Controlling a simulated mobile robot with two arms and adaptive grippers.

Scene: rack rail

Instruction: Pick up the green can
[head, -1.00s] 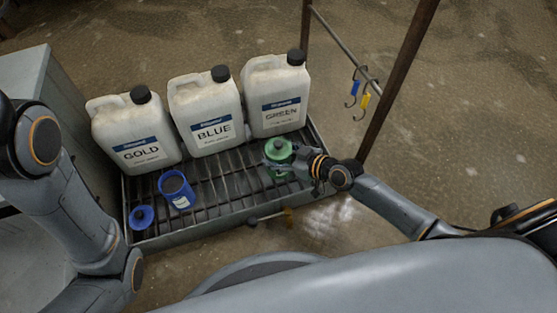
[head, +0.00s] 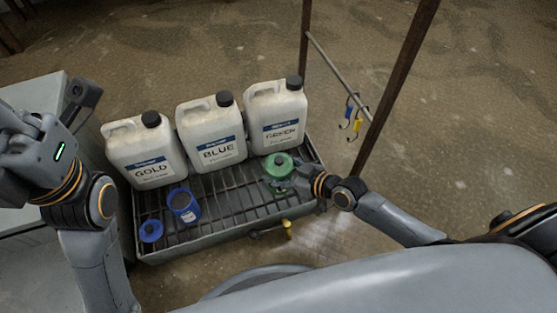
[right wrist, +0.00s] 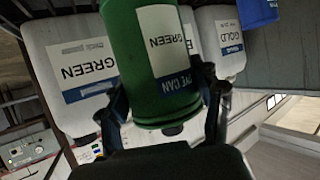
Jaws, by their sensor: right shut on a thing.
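The green can (head: 280,163) is at the right end of the slatted rack, in front of the jug marked GREEN. My right gripper (head: 287,181) is shut on the can's side from the front right. In the right wrist view the can (right wrist: 135,45), with a white label, sits between the two fingers (right wrist: 163,95). I cannot tell whether its base touches the slats. My left gripper (head: 82,100) is raised at the far left, away from the can; its jaw opening is unclear.
White jugs marked GOLD (head: 143,152), BLUE (head: 211,132) and GREEN (head: 277,112) stand along the back of the rack (head: 215,238). A blue can (head: 184,206) and a blue lid (head: 151,231) sit at its front left. A brown post (head: 392,90) rises at right.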

